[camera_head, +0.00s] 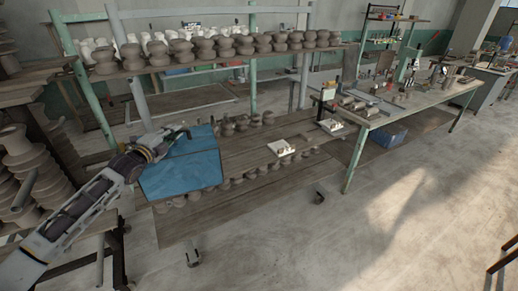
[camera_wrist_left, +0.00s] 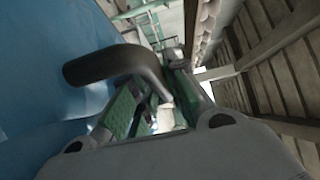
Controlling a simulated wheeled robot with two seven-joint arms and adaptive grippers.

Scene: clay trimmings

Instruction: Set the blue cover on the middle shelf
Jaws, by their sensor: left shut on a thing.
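The blue cover (camera_head: 182,172) is a box-like piece at the left end of the wide wooden shelf (camera_head: 240,158), below the upper shelf of the rack. Its blue side fills the left of the left wrist view (camera_wrist_left: 35,75). A dark bent handle (camera_wrist_left: 120,64) shows beside it. My left gripper (camera_head: 172,137) reaches in from the left at the cover's top left edge and is shut on the dark handle. I cannot tell whether the cover's underside touches the shelf boards. The cover hides the shelf behind it. My right gripper is out of view.
Rows of clay pots line the upper shelf (camera_head: 215,62). Stacked pots (camera_head: 20,160) stand at the left. A workbench (camera_head: 420,98) with tools stands right; the floor in front is clear.

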